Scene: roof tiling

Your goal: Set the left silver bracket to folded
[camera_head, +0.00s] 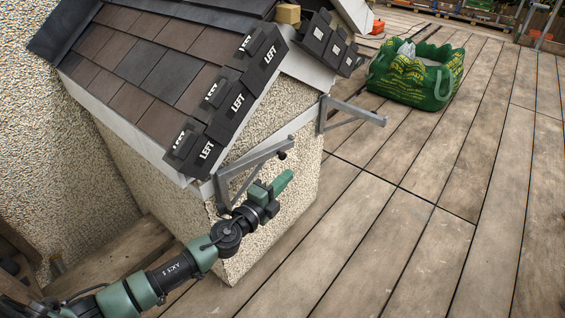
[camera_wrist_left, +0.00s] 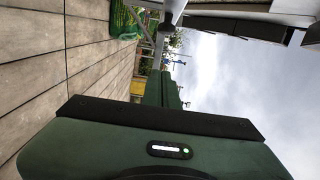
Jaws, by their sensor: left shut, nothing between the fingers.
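The left silver bracket (camera_head: 233,172) is on the rendered wall of the small roof model, below the tile edge. Its arm stands out from the wall towards the right, with a dark knob near its outer end. My left gripper (camera_head: 284,182) is shut and empty. It is just below and in front of the bracket's outer end; I cannot tell whether they touch. In the left wrist view the green fingers (camera_wrist_left: 165,88) point away from the camera, near a grey metal bar at the top. My right gripper is not in view.
A second silver bracket (camera_head: 350,113) sticks out farther along the wall. Dark and brown roof tiles (camera_head: 150,65), some marked LEFT, cover the slope above. A green bag (camera_head: 415,78) stands on the deck at the back. The wooden deck (camera_head: 410,220) to the right is clear.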

